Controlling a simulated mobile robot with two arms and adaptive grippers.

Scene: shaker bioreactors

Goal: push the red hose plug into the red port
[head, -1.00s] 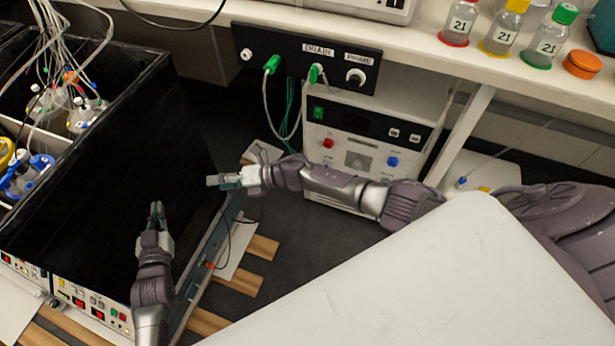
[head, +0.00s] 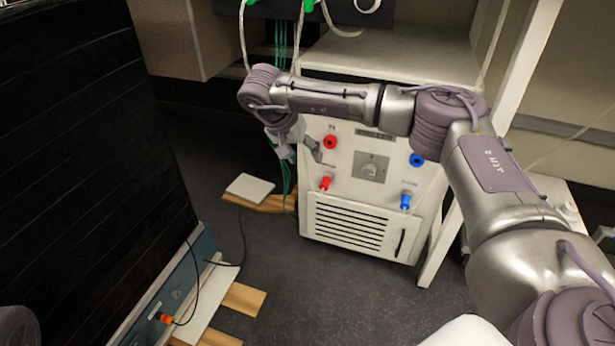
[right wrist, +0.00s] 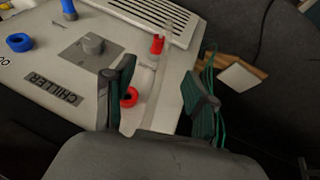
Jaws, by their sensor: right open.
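The red port (head: 330,142) is a red ring on the upper left of the white chiller's front; in the right wrist view it shows as a red ring (right wrist: 129,97) beside one finger. The red hose plug (head: 325,182) is below it on the same front, and shows in the right wrist view (right wrist: 156,44) beside a pale tube. My right gripper (head: 301,152) is in front of the chiller's left edge, pointing down. My left gripper is out of view.
The chiller (head: 345,215) also carries a blue ring (head: 416,160) and a blue plug (head: 405,201). Green hoses (head: 283,45) hang beside its left edge. A black-walled box (head: 90,140) stands at left. Dark floor lies between, with a white plate (head: 250,187) on wood.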

